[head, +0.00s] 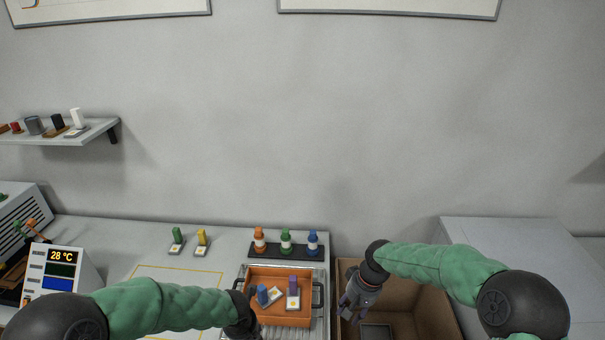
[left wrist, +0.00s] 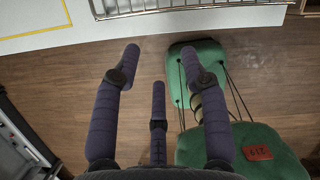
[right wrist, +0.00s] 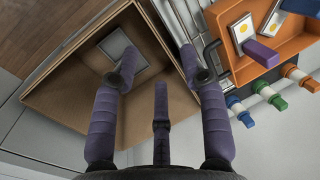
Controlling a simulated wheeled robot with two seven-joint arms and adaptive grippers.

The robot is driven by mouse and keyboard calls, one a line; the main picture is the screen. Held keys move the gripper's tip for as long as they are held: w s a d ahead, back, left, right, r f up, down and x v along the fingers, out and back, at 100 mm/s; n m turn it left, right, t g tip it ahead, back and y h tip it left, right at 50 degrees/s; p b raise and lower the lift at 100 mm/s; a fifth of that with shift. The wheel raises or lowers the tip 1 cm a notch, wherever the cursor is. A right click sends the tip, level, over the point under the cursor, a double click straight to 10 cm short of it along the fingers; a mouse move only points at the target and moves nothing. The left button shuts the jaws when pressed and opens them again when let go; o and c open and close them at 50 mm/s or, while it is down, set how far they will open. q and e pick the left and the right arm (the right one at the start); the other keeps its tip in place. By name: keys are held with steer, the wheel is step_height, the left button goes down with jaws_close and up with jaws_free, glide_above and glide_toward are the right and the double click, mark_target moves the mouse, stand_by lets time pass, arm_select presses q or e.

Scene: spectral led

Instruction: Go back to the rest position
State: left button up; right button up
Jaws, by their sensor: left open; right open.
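My left gripper (left wrist: 160,56) is open and empty in the left wrist view, over the wooden floor in front of the table edge. In the head view only its wrist end shows at the bottom, beside the orange bin (head: 258,272). My right gripper (head: 349,306) hangs over the left part of the cardboard box (head: 437,300). It also shows in the right wrist view (right wrist: 160,54), open with nothing between the fingers. A flat grey-framed piece (head: 376,332) lies in the box.
The orange bin holds a blue piece (head: 263,295) and a purple piece (head: 293,290) on pale plates. Behind it stands a rack with orange, green and blue bottles (head: 286,242). Green (head: 177,237) and yellow (head: 202,239) pieces stand on the table. A temperature display (head: 62,270) is at left.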

steer(key=s+a+f+b, duration=0.1)
steer(key=s+f, duration=0.2)
steer(key=f, duration=0.4)
steer(key=s+a+f+y+b, duration=0.1)
steer(key=s+f+b, duration=0.15)
steer(key=f, duration=0.35)
steer(key=s+a+f+b, duration=0.1)
steer(key=s+f, duration=0.2)
steer(key=f, duration=0.4)
arm_select(q)
steer(key=s+d+f+n+g+h+b, duration=0.1)
steer(key=s+d+f+n+h+b, duration=0.1)
steer(key=s+f+n, duration=0.7)
steer(key=s+d+f+n+g+h+b, duration=0.1)
steer(key=s+f+n, duration=0.8)
steer(key=f+n, duration=1)
steer(key=d+n+h, duration=0.1)
steer(key=d+n, duration=0.1)
steer(key=n, duration=0.5)
steer(key=shift+d+g+b, duration=0.15)
steer(key=shift+g+b, duration=0.2)
steer(key=shift+g, duration=0.05)
arm_select(e)
steer(key=s+f+m, duration=0.1)
steer(key=s+f, duration=1)
steer(key=s, duration=0.3)
steer(key=shift+s+a+f+m, duration=0.25)
steer(key=shift+s+a+m, duration=0.1)
steer(key=shift+s+m, duration=0.05)
